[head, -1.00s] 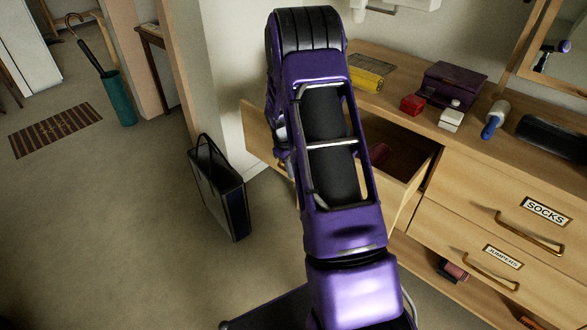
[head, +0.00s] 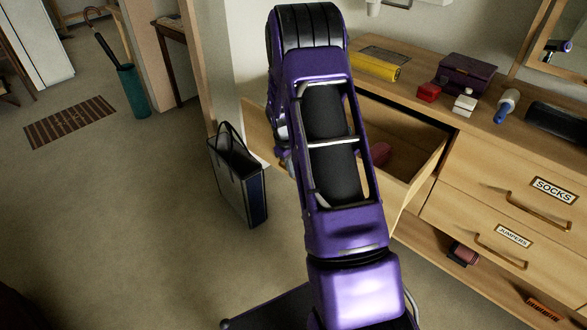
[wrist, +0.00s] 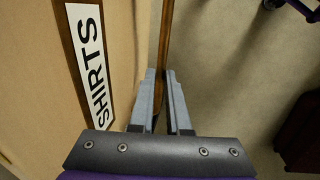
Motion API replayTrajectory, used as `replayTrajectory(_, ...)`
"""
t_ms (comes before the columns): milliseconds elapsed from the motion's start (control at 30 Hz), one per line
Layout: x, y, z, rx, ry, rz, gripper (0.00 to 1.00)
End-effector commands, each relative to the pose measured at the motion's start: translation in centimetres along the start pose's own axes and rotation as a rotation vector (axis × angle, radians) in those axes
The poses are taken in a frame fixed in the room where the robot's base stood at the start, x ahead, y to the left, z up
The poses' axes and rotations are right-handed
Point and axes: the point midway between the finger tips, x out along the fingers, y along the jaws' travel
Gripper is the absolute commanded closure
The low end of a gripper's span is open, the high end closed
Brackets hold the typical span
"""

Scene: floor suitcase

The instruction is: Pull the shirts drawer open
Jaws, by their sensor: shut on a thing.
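The shirts drawer (head: 424,178) stands pulled out from the wooden dresser in the head view, with its inside partly visible. A dark red folded thing lies in it. Its front (wrist: 45,75) with the white SHIRTS label (wrist: 92,65) fills the left of the wrist view. My gripper (wrist: 161,74) is shut on the drawer's bar handle (wrist: 165,35), one finger on each side. In the head view my purple arm hides the gripper, the handle and much of the drawer front.
The SOCKS drawer (head: 500,190) and JUMPERS drawer (head: 480,235) are shut. A dark bag (head: 240,185) stands on the floor left of my arm, near the drawer's left end. Boxes and a lint roller (head: 507,106) lie on the dresser top.

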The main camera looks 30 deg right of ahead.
Motion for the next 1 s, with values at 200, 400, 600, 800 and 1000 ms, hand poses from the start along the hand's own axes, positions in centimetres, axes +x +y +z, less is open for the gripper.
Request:
replayTrajectory(200,0.1,-0.08,0.15,0.0,-0.004,-0.002,1.0)
replayTrajectory(400,0.1,-0.07,0.15,0.0,-0.004,-0.002,1.0)
replayTrajectory(600,0.1,-0.06,0.15,0.0,-0.004,-0.002,1.0)
replayTrajectory(800,0.07,-0.02,0.1,0.0,-0.003,-0.001,0.55)
replayTrajectory(1000,0.02,0.01,0.05,0.0,-0.001,0.0,0.55)
